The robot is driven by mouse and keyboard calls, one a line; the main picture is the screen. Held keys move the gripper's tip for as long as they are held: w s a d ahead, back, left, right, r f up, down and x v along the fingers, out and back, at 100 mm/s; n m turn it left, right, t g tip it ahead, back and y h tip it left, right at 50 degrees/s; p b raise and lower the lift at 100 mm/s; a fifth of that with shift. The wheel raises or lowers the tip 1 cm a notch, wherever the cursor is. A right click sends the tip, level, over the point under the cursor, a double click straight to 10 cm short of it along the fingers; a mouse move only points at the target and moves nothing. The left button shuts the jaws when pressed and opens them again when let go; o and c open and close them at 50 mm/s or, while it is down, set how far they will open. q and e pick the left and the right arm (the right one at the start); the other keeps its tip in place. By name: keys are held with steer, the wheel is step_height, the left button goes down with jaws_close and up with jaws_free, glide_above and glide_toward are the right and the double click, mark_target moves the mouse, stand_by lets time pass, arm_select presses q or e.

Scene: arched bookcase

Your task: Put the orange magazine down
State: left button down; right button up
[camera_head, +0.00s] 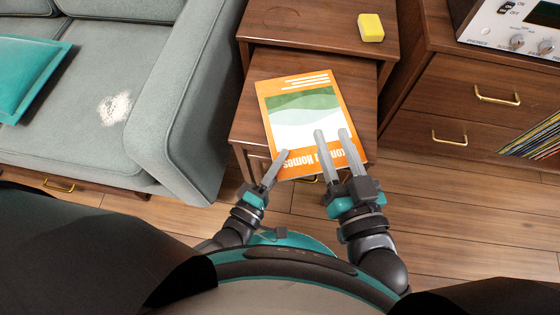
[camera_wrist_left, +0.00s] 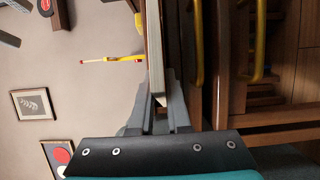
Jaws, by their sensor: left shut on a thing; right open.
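The orange magazine (camera_head: 303,113), with a green and white cover, lies flat over the lower wooden side table (camera_head: 250,125). My left gripper (camera_head: 284,154) is shut on its near edge, toward the left corner. In the left wrist view the magazine (camera_wrist_left: 154,50) shows edge-on between the fingers, close beside brown wood. I cannot tell whether it touches the tabletop. My right gripper (camera_head: 332,132) is open, its two fingers apart over the near right part of the cover. They hide some of the title.
A higher wooden table (camera_head: 300,25) stands behind, with a yellow block (camera_head: 371,27) on it. A grey sofa (camera_head: 185,110) is at the left. A wooden cabinet (camera_head: 440,95) with brass handles is at the right. Bare tabletop shows left of the magazine.

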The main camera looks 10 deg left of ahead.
stand_by(0.4)
arm_select(q)
steer(key=shift+f, duration=0.2)
steer(key=c, duration=0.9)
jaws_free()
steer(key=shift+s, duration=0.1)
